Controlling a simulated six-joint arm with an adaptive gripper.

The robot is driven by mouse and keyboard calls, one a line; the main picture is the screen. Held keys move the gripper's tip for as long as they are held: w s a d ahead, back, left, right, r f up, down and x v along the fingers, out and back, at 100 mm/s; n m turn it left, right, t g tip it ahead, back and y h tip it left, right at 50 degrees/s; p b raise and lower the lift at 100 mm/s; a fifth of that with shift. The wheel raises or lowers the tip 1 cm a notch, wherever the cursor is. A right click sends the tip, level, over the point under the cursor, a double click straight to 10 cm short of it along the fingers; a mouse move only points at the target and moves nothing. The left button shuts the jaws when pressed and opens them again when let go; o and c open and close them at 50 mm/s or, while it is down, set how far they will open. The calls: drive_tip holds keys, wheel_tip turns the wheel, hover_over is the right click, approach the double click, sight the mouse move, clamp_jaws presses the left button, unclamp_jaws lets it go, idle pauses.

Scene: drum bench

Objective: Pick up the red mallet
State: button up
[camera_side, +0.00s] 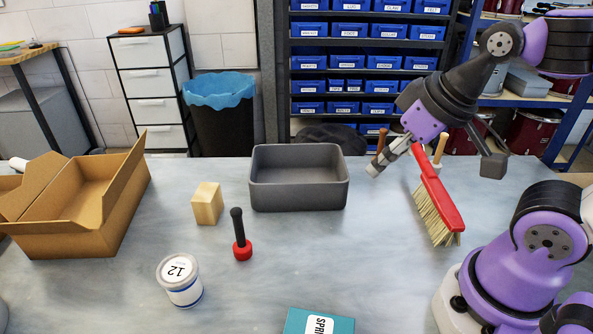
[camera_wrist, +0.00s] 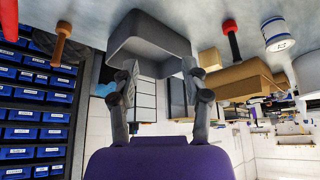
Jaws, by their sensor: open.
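The red mallet (camera_side: 242,250) stands on the bench in the side view, red head down and black handle up, left of centre. In the wrist view, which is upside down, the red mallet (camera_wrist: 231,36) shows at the top right. My gripper (camera_side: 375,169) is raised at the right, beyond the grey bin's right side and well apart from the mallet. In the wrist view my gripper (camera_wrist: 160,72) has its two fingers spread with nothing between them; the grey bin shows behind them.
A grey bin (camera_side: 299,200) stands between gripper and mallet. A wooden block (camera_side: 207,204) and a labelled white tub (camera_side: 180,281) flank the mallet. A cardboard box (camera_side: 75,245) is at left, a teal box (camera_side: 318,322) at front, a red brush (camera_side: 437,200) by my gripper.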

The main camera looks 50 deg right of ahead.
drive_tip(key=n+g+y, duration=0.3)
drive_tip(key=n, duration=0.6)
hover_over(242, 245)
drive_tip(key=s+d, duration=0.1)
drive_tip(key=d, duration=0.1)
wheel_tip(242, 245, down, 8)
drive_tip(key=shift+s+r, duration=0.1)
drive_tip(key=shift+t, duration=0.3)
drive_tip(key=x, duration=0.5)
drive_tip(key=shift+w+a+f, duration=0.2)
drive_tip(key=shift+w+f, duration=0.05)
drive_tip(key=shift+w, duration=0.05)
clamp_jaws()
